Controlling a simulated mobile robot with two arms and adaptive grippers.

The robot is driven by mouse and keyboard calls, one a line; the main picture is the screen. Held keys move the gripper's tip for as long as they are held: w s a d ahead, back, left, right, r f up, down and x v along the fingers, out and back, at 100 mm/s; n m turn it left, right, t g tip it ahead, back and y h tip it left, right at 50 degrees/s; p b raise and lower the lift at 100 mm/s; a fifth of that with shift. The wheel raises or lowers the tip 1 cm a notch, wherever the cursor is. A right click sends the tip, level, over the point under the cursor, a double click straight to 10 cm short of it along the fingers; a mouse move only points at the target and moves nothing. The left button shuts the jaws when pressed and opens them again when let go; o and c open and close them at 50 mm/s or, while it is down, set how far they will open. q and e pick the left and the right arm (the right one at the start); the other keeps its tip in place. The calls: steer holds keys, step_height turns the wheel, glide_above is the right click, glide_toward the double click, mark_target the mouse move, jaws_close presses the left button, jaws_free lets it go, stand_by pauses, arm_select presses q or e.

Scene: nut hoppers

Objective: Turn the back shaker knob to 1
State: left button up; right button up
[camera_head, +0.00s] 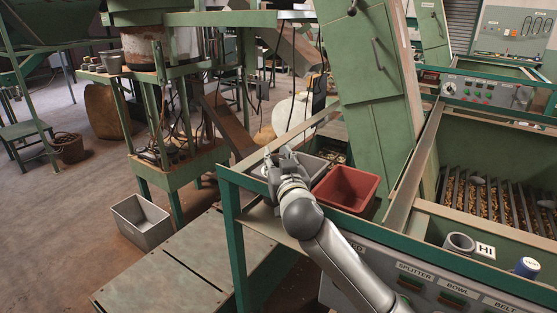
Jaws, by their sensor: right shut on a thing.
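A grey control panel (488,92) is at the back of the right-hand green machine. It carries a white round dial (450,88) at its left end, a few small buttons, and a grey knob (523,95) at its right end. The dial markings and settings are too small to read. My right gripper (280,156) is over the grey bin (316,160) at the front table, far left of the panel. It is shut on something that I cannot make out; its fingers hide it. My left gripper is not in view.
A red bin (347,188) stands beside the grey bin. A tall green chute (375,90) rises between my gripper and the panel. A trough with nuts (487,201) lies below the panel.

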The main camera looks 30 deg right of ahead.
steer(key=shift+f+h, duration=0.1)
steer(key=shift+h, duration=0.2)
steer(key=m+g+h+b, duration=0.1)
steer(key=m+h+b, duration=0.1)
steer(key=h, duration=0.1)
steer(key=shift+w+a+f+m+g, duration=0.1)
steer(key=shift+m+g, duration=0.3)
steer(key=m+g+h+b, duration=0.3)
steer(key=g+b, duration=0.1)
steer(key=m+g+h+b, duration=0.3)
steer(key=g+b, duration=0.1)
steer(key=shift+m+b, duration=0.35)
steer(key=shift+m, duration=0.05)
steer(key=shift+r+m+g+h+b, duration=0.1)
steer(key=shift+m+g+h+b, duration=0.35)
steer(key=shift+g, duration=0.6)
steer(key=shift+r+m+g+h+b, duration=0.1)
steer(key=shift+m+g+h+b, duration=0.15)
steer(key=shift+m+g+b, duration=0.6)
steer(key=o, duration=1.1)
steer(key=shift+c, duration=0.2)
